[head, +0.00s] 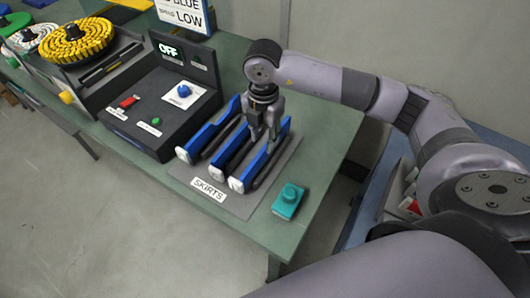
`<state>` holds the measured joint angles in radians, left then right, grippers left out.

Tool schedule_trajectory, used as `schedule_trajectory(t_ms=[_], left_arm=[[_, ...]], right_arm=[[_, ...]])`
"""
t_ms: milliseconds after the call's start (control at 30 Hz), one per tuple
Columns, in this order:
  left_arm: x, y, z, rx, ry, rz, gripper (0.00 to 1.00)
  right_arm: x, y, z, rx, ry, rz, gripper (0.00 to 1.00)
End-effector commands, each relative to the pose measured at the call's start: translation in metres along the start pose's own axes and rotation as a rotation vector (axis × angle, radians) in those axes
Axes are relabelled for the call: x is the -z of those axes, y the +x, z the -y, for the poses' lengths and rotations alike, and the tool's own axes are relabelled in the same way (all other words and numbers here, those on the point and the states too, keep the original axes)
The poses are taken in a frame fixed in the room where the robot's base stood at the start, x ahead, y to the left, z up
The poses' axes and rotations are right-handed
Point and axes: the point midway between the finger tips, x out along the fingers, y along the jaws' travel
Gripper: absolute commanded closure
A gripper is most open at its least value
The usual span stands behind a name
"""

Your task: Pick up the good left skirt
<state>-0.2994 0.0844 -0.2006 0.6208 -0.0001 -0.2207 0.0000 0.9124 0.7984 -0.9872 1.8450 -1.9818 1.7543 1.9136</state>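Several blue skirts with white end caps and dark sides lie side by side on a grey mat (232,205) labelled SKIRTS. The left one in the picture (212,133) lies apart from my gripper. A middle one (231,150) and a right one (264,158) lie nearer to it. I cannot tell which are good. My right gripper (264,134) points down over the far part of the middle and right skirts. Its two fingers look apart, with nothing clearly held; whether they touch a skirt is hard to tell. My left gripper is not in view.
A teal block with a round knob (288,201) sits right of the mat near the table's edge. A dark control box (160,110) with an OFF display stands to the left. Yellow and white ringed parts (76,42) lie farther left. The green table (325,130) is clear on the right.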

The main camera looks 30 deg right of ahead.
Motion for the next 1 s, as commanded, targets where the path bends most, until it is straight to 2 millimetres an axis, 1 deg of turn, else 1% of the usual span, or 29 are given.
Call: schedule_trajectory(t_ms=[100, 233, 300, 400, 500, 667, 767, 1000], left_arm=[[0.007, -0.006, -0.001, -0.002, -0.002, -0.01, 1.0], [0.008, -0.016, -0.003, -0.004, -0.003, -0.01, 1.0], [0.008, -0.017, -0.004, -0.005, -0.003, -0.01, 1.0], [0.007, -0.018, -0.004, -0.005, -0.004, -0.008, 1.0], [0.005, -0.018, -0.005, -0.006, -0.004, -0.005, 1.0], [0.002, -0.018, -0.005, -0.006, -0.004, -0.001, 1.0], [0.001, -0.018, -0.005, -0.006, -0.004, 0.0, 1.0], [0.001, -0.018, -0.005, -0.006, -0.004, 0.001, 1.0]], right_arm=[[0.0, 0.009, 0.002, 0.006, 0.0, -0.002, 0.67], [-0.001, 0.028, 0.005, 0.007, 0.002, -0.002, 0.67], [-0.002, 0.039, 0.005, 0.005, 0.001, -0.002, 0.67], [-0.002, 0.049, 0.004, 0.003, 0.0, -0.001, 0.67], [-0.002, 0.053, 0.004, 0.001, 0.0, 0.0, 0.67], [-0.002, 0.053, 0.004, 0.001, 0.0, 0.0, 0.67], [-0.002, 0.053, 0.004, 0.001, 0.0, 0.0, 0.72], [-0.002, 0.053, 0.004, 0.001, 0.0, 0.0, 0.88]])
